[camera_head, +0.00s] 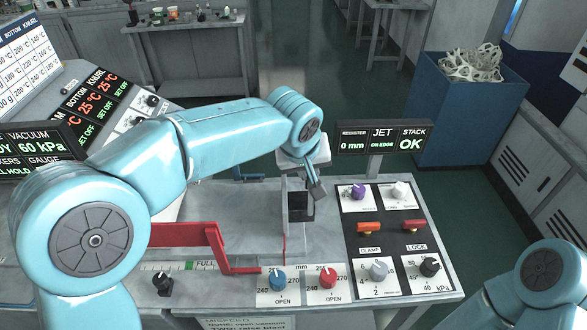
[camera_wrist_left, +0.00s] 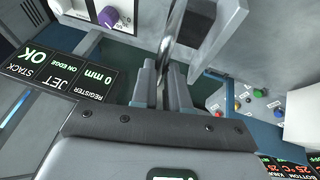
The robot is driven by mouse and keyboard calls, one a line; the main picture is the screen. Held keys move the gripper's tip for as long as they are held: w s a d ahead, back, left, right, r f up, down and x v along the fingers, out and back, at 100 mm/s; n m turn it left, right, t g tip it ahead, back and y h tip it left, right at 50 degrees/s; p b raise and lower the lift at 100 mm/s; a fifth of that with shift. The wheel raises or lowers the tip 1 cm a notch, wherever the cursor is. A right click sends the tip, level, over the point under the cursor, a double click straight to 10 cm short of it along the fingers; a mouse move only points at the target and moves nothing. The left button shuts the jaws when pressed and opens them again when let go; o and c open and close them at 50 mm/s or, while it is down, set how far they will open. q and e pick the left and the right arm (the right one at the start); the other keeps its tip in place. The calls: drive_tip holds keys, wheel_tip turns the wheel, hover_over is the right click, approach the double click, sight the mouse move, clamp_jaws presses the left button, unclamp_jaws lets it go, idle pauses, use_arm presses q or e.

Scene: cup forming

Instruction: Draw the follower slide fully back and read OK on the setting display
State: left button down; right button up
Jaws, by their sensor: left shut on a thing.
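The setting display (camera_head: 384,139) stands behind the bench and reads REGISTER 0 mm, JET ON EDGE and STACK OK. My left gripper (camera_head: 313,182) is over the middle of the bench. Its fingers (camera_wrist_left: 167,84) are shut on a shiny metal bar (camera_wrist_left: 171,38), which looks like part of the follower slide. The slide's body is mostly hidden by the gripper and arm. My right arm shows only at the lower right; its gripper is out of view.
A control panel (camera_head: 384,260) with knobs and orange and red levers lies right of the gripper. A red bent bar (camera_head: 212,242) crosses the left part of the bench. Blue (camera_head: 278,279) and red (camera_head: 328,276) knobs sit at the front edge. A blue bin (camera_head: 465,120) stands behind.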

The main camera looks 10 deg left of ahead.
use_arm(q)
drive_tip(key=shift+d+r, duration=0.1)
drive_tip(key=shift+d, duration=0.1)
drive_tip(key=c, duration=1.1)
unclamp_jaws()
drive_tip(key=shift+d, duration=0.2)
drive_tip(key=shift+a+r, duration=0.1)
drive_tip(key=shift+a, duration=0.15)
drive_tip(key=v, duration=0.8)
drive_tip(key=b+v, duration=0.1)
drive_tip(key=v, duration=0.7)
drive_tip(key=shift+d+r, duration=0.1)
drive_tip(key=shift+d, duration=0.15)
